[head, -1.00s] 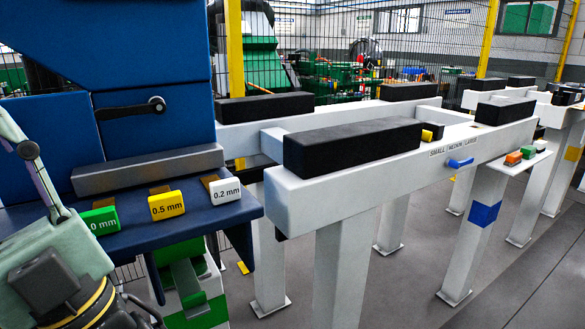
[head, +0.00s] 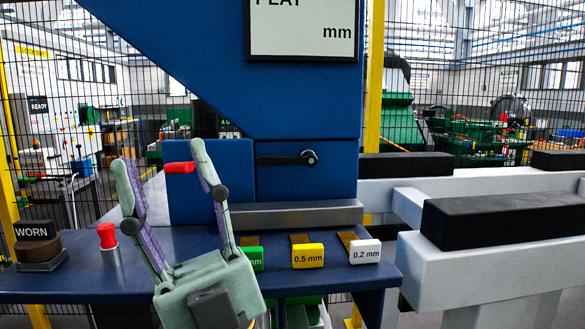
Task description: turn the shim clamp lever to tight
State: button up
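A black lever (head: 287,159) with a round pivot at its right end lies about horizontal on the blue housing in the head view. It points left, above a long grey bar (head: 295,215). No label for tight shows near it. A red handle (head: 180,168) shows at the left blue block, partly hidden by my right finger. My gripper (head: 160,158) is open in the foreground, fingers pointing up, left of the black lever. Nothing is clearly held between its fingers, and it looks apart from the black lever.
Shim tags lie along the blue shelf (head: 180,245): green (head: 257,258), yellow 0.5 mm (head: 308,256) and white 0.2 mm (head: 365,252). A red button (head: 107,236) and a WORN holder (head: 38,240) stand at left. White beams with black blocks (head: 490,217) stand at right.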

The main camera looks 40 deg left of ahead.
aim_at(308, 158)
jog(key=k+j, duration=0.2)
jog(key=k, duration=0.15)
jog(key=k+j, duration=0.15)
jog(key=k, duration=0.25)
jog(key=k+j+z, duration=0.1)
jog(key=k, duration=0.25)
jog(key=i+j, duration=0.15)
jog(key=j, duration=0.15)
jog(key=i+j, duration=0.15)
jog(key=j, duration=0.2)
